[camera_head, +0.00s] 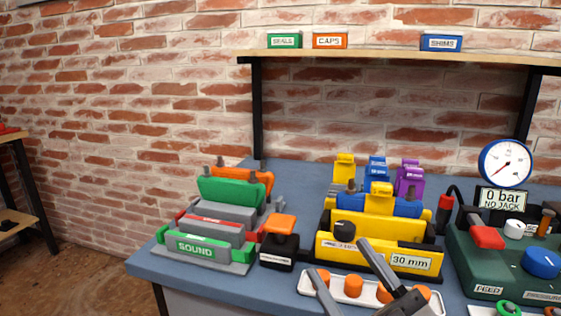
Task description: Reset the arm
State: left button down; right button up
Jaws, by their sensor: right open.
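My right gripper (337,258) shows at the bottom centre, its dark body at the lower edge. Its two grey fingers are spread apart, with nothing visible between them. The fingers reach over a white tray (308,281) with several orange knobs (353,286), in front of a yellow holder (335,248) labelled "30 mm". I cannot tell whether they touch the tray. My left gripper is out of view.
The blue bench (310,171) holds a grey fixture labelled "SOUND" (196,249), a black block with an orange top (279,250), and a green pressure unit (480,266). A gauge (505,163) stands above. A wall shelf (400,55) carries labelled boxes.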

jog(key=s+d+f+m+g+h, duration=0.1)
jog(key=d+f+m+g+h, duration=0.2)
jog(key=f, duration=0.5)
jog(key=s+d+f+m+g+h, duration=0.1)
jog(key=s+f+m+h, duration=0.1)
jog(key=f+m+h, duration=0.45)
pick_arm(q)
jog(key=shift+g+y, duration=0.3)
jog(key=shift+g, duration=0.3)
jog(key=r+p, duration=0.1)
jog(key=p, duration=0.2)
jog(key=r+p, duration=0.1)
jog(key=p, duration=0.2)
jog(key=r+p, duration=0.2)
jog(key=p, duration=0.2)
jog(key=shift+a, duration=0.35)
pick_arm(e)
jog(key=s+d+f+n+g, duration=0.1)
jog(key=s+f+g, duration=0.4)
jog(key=s+f, duration=0.1)
jog(key=shift+s+d+f+g, duration=0.2)
jog(key=shift+s+f+g, duration=0.1)
jog(key=shift+f, duration=0.05)
